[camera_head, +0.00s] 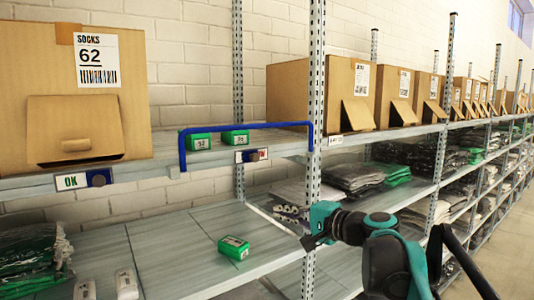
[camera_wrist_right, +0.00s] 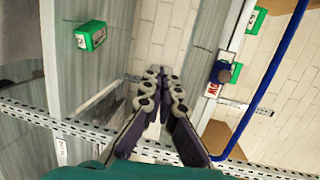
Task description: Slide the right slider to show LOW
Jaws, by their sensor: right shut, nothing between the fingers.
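The right slider (camera_head: 252,156) is on the shelf's front edge below the blue rail. Its dark knob sits near the middle of the label, with part of a red letter showing at its right. In the right wrist view the slider (camera_wrist_right: 221,76) is right of my fingers, with red letters partly visible beside the knob; the full word is hidden. My right gripper (camera_head: 309,243) is shut and empty, below and to the right of the slider, apart from it. Its fingertips (camera_wrist_right: 155,73) are together in the right wrist view. My left gripper is not in view.
The left slider (camera_head: 98,179) shows a green OK. The blue rail (camera_head: 245,126) stands in front of small green boxes (camera_head: 235,137). Another green box (camera_head: 234,248) lies on the lower shelf. A metal upright (camera_head: 315,120) stands close to my right gripper.

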